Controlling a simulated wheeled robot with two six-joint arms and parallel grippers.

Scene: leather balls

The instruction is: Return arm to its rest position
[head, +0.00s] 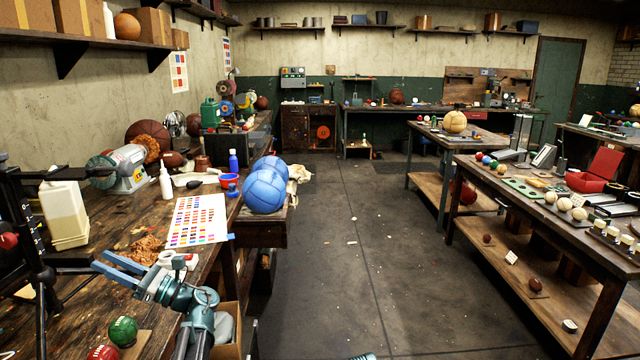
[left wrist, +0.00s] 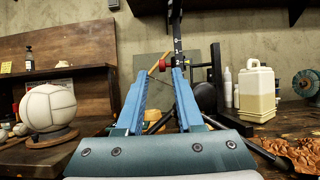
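My left gripper (head: 101,260) reaches in from the bottom of the head view, over the near edge of the left workbench (head: 215,262). Its two blue fingers point left, and in the left wrist view the fingers (left wrist: 158,72) stand apart with nothing between them. They face a dark stand with a red knob, seen behind the gap. My right gripper does not show; only a small teal piece, perhaps of my right arm, shows at the bottom edge of the head view.
On the left bench, a white jug (head: 64,212), a colour chart (head: 198,220), brown scraps (head: 136,250) and a green ball (head: 123,331) lie around my left arm. A blue ball (head: 264,192) sits at the bench's far right. The floor aisle (head: 350,260) is open.

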